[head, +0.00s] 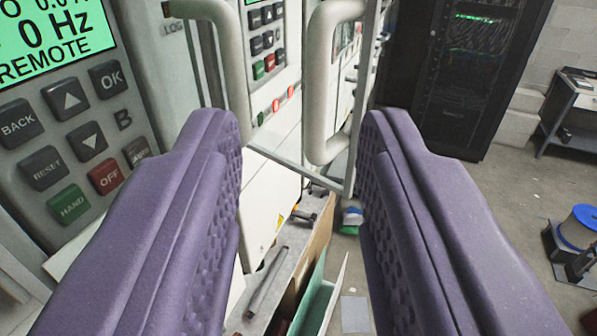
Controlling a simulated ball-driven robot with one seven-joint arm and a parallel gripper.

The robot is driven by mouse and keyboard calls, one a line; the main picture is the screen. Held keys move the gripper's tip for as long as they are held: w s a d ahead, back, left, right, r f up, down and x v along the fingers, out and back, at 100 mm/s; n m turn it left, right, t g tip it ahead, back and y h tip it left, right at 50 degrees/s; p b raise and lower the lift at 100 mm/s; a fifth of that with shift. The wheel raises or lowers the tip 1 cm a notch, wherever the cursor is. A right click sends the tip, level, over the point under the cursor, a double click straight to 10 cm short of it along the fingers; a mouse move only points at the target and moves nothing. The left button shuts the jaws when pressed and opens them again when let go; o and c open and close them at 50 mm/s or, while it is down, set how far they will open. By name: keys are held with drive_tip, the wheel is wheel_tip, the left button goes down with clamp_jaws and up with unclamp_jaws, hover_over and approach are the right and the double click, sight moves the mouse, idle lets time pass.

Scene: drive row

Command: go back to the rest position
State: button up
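My gripper (302,135) fills the lower middle of the head view. Its two purple padded fingers stand wide apart, with nothing between the pads; only the floor and things beyond show through the gap. A drive panel (75,130) with a green display reading "REMOTE" and several buttons is close on the left. A pale handle (228,55) rises just behind the left fingertip, and a second pale handle (322,85) stands beyond the gap. I cannot tell whether the left finger touches the first handle.
A second keypad (265,40) is farther along the cabinet row. A dark rack (460,75) stands at the back. Open boxes (312,285) lie low in the middle. Floor at the right is mostly clear.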

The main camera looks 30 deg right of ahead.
drive_tip(key=d+r+n+t+y+b, duration=0.1)
drive_tip(key=d+r+y+b, duration=0.2)
drive_tip(key=d, duration=0.4)
drive_tip(key=d+r+n+y+b, duration=0.15)
drive_tip(key=d+b, duration=0.25)
drive_tip(key=d, duration=0.4)
drive_tip(key=w+d+f+n+y+b, duration=0.1)
drive_tip(key=w+d+f+y+b, duration=0.1)
drive_tip(key=w+d+f, duration=0.3)
drive_tip(key=w+d+f+n+g+y+b, duration=0.1)
drive_tip(key=w+d+f, duration=0.4)
drive_tip(key=w, duration=0.6)
drive_tip(key=shift+w+f+n+y+b, duration=0.15)
drive_tip(key=shift+n+y+b, duration=0.35)
drive_tip(key=shift+b, duration=0.55)
